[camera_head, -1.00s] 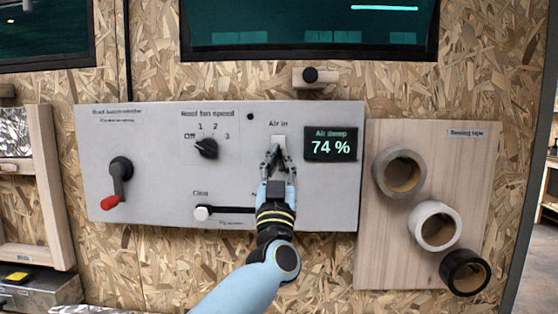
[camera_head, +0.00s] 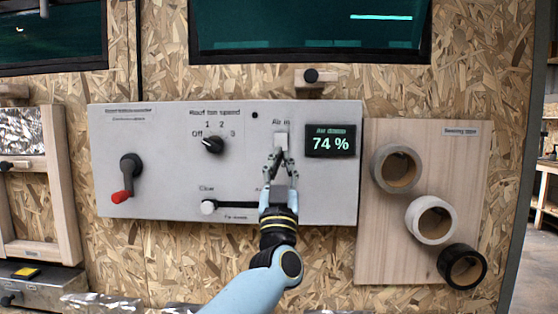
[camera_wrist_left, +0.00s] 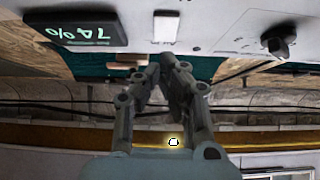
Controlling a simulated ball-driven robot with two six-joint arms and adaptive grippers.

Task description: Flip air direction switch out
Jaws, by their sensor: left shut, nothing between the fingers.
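The air direction switch (camera_head: 281,141) is a small white rocker under the label "Air in" on the grey panel (camera_head: 340,190). It also shows upside down at the top of the left wrist view (camera_wrist_left: 166,26). My left gripper (camera_head: 278,157) is just below the switch in the head view, its fingers angled together and empty. In the left wrist view the fingertips (camera_wrist_left: 167,60) sit apart from the switch, with a gap showing between. The switch's exact tilt is too small to tell. My right gripper is not in view.
A display (camera_head: 330,141) reading 74 % is right of the switch. A fan speed knob (camera_head: 213,145), a slider knob (camera_head: 208,207) and a red-tipped lever (camera_head: 122,196) are to its left. Tape rolls (camera_head: 431,220) hang on a wooden board (camera_head: 385,270) at right.

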